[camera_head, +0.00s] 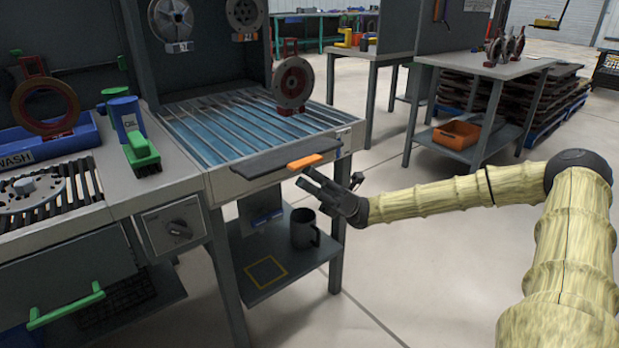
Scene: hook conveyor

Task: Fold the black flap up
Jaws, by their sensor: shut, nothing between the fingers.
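The black flap (265,158) is a flat dark panel at the front edge of the slatted bench, lying roughly level with the bench top. An orange tab (305,161) sits on its front edge toward the right. My gripper (310,179) is just below and in front of the orange tab, pointing left toward the bench front. Its fingers look close together with nothing held. I cannot tell whether a fingertip touches the flap's underside.
The slatted bench (205,140) holds a disc on a red stand (293,84). A dark mug (304,229) stands on the shelf (275,285) below. A green brush (141,152) and blue container (124,118) are left. Open floor lies right of the bench.

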